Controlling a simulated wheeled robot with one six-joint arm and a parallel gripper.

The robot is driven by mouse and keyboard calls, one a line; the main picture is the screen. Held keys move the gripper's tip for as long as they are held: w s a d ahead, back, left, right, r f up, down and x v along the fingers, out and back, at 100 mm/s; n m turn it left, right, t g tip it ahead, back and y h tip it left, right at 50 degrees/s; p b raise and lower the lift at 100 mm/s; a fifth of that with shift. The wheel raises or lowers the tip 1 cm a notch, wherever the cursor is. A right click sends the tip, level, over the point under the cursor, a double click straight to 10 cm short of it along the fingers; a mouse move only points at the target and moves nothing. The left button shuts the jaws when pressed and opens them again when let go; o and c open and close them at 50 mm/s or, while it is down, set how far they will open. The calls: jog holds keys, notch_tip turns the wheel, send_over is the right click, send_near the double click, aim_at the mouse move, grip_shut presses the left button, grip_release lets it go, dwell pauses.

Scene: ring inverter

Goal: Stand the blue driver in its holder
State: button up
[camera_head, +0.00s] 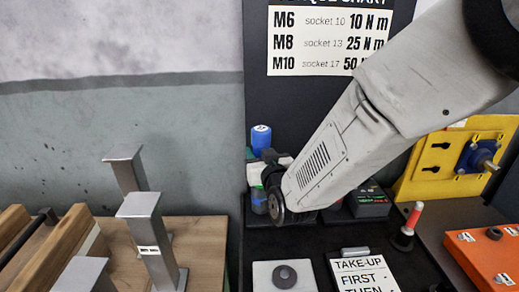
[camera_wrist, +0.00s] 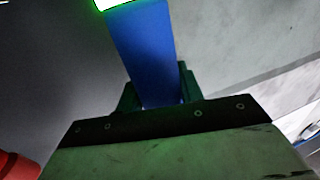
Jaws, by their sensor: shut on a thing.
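The blue driver (camera_wrist: 147,50) fills the middle of the wrist view, with a bright green band at the top edge. My gripper (camera_wrist: 160,92) is shut on it, with a dark finger on each side. In the head view, a blue cylinder that looks like the driver (camera_head: 261,138) stands up behind my gripper (camera_head: 268,160), which my wrist partly hides. A blue and green piece (camera_head: 259,200) shows below the gripper; I cannot tell whether it belongs to the driver. The driver's lower end and its holder cannot be made out.
A yellow frame (camera_head: 440,160) and an orange box (camera_head: 490,255) are at the right. Grey metal posts (camera_head: 140,206) stand at the left. A "TAKE-UP" card (camera_head: 362,275) lies in front.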

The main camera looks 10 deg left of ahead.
jog(key=shift+f, duration=0.1)
dwell(0.7)
jog(key=o, duration=1.3)
jog(key=shift+f, duration=0.15)
jog(key=v, duration=0.7)
jog(key=s+d+r+m+g+h, duration=0.1)
jog(key=s+d+r+g+h, duration=0.2)
jog(key=d, duration=0.8)
jog(key=s+d+m+g+h, duration=0.2)
jog(key=d+g+h, duration=0.15)
jog(key=d, duration=0.75)
jog(key=s+d+r+m+g+h, duration=0.1)
jog(key=s+d+g, duration=0.2)
jog(key=s+d, duration=0.4)
jog(key=s+d+r+m+g+h, duration=0.1)
jog(key=s+d+g, duration=0.3)
jog(key=s, duration=1)
jog(key=d, duration=0.3)
jog(key=shift+s+m, duration=0.35)
jog(key=shift+m, duration=0.05)
